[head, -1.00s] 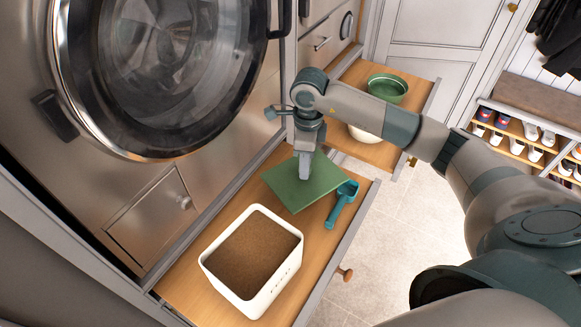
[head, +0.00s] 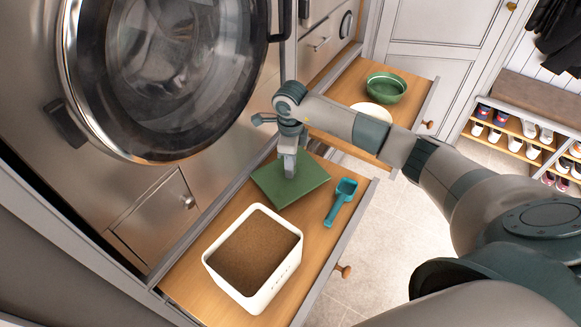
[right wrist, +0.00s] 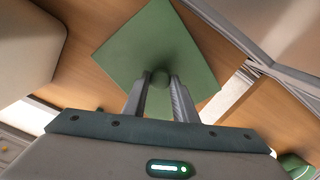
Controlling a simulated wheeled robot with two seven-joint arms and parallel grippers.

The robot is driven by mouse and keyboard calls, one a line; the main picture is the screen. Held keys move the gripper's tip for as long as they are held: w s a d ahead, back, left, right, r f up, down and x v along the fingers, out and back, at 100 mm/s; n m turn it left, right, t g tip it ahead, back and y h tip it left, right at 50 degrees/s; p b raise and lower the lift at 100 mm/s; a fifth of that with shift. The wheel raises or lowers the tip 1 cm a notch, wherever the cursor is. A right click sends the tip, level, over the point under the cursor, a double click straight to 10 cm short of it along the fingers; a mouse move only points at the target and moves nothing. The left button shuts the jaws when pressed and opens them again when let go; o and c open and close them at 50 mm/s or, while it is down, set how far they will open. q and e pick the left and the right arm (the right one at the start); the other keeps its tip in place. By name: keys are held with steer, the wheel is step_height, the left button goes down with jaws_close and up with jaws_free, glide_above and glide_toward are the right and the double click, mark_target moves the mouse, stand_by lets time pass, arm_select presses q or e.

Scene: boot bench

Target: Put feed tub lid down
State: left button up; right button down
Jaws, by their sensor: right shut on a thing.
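The feed tub lid (head: 305,187) is a flat green square with a small round knob. My right gripper (head: 289,172) is shut on the knob, and the lid is at or just above the wooden drawer board; I cannot tell whether it touches. In the right wrist view the lid (right wrist: 140,52) lies beyond the fingers (right wrist: 160,82), which sit on both sides of the knob. The white feed tub (head: 272,287), open and full of brown feed, stands on the same board, nearer the front. My left gripper is not in view.
A teal scoop (head: 341,203) lies on the board right of the lid. A second pulled-out drawer (head: 347,84) behind holds a green bowl (head: 387,87) and a white bowl (head: 371,116). A round glass appliance door (head: 175,75) stands at the left.

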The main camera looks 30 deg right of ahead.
steer(key=shift+f+p, duration=0.3)
steer(key=shift+f, duration=0.8)
steer(key=shift+f, duration=0.15)
steer(key=c, duration=1.4)
jaws_free()
steer(key=shift+c, duration=0.2)
